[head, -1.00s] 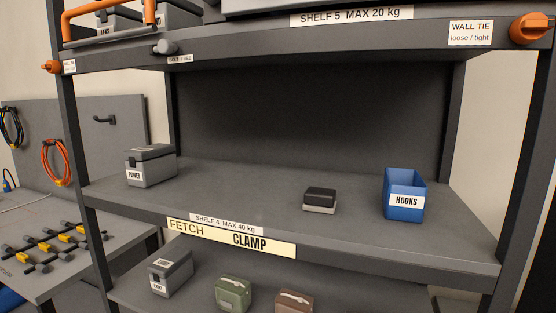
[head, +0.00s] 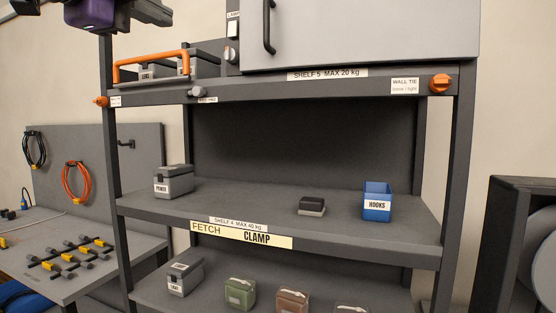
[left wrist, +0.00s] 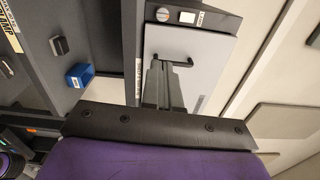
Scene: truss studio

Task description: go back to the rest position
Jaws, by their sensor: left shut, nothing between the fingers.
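My left gripper (head: 152,12) shows at the top left of the head view, behind its purple wrist (head: 88,14) and partly cut off by the frame's edge. It is raised above the level of the orange rail and holds nothing. In the left wrist view its dark fingers (left wrist: 165,85) are together and empty, in front of a light grey cabinet door (left wrist: 190,45). Whether they touch the door cannot be told, but they look apart from it. My right gripper is in neither view.
The rack's shelf 4 (head: 350,228) holds a grey POWER case (head: 174,182), a small black-topped block (head: 312,206) and a blue HOOKS bin (head: 377,203). An orange rail (head: 150,57) fronts cases on shelf 5. A workbench (head: 85,280) stands left, a dark cabinet (head: 500,240) right.

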